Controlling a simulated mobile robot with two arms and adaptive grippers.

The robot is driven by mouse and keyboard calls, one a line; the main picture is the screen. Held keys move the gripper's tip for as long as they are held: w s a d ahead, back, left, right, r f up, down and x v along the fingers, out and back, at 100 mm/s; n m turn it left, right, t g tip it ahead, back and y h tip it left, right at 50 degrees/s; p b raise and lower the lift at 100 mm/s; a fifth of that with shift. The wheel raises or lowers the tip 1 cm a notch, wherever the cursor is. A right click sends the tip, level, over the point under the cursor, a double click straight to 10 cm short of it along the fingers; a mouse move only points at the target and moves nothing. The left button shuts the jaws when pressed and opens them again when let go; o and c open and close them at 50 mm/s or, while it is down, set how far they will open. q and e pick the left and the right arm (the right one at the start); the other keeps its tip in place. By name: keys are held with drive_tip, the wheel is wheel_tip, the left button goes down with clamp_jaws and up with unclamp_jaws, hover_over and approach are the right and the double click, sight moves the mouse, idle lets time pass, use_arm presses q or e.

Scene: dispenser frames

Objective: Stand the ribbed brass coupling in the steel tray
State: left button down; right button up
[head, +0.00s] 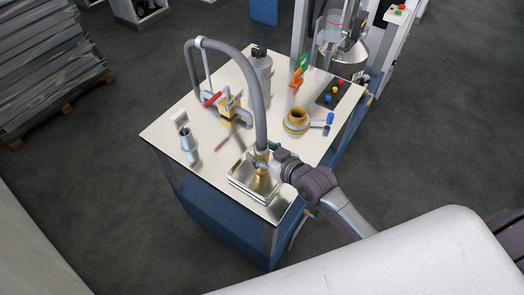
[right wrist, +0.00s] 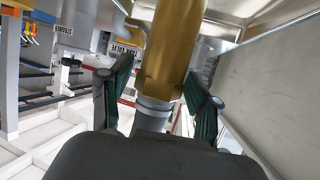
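The brass coupling (head: 261,176) is on the end of the thick grey hose (head: 259,100) and looks upright, its lower end inside the steel tray (head: 238,181) at the table's front corner. My right gripper (head: 270,155) is at its upper part. In the right wrist view the brass body (right wrist: 168,60) and a pale collar stand between the green-padded fingers (right wrist: 160,80). A gap shows beside the left finger, so the gripper looks open around it. The right finger overlaps the brass edge; contact is unclear. My left gripper is not in view.
A brass valve (head: 230,106) with a red handle stands behind. A brass ring-shaped fitting (head: 296,121) with blue-ended parts is to the right. A grey cylinder (head: 189,146) stands left, and a grey bottle (head: 260,64) at the back. The hose arches over the table.

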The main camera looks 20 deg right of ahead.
drive_tip(key=shift+r, duration=0.2)
drive_tip(key=shift+s+d, duration=0.15)
drive_tip(key=shift+s, duration=0.15)
drive_tip(key=b+v, duration=0.1)
drive_tip(key=v, duration=1)
drive_tip(key=shift+r+b, duration=0.15)
drive_tip(key=shift+b, duration=0.25)
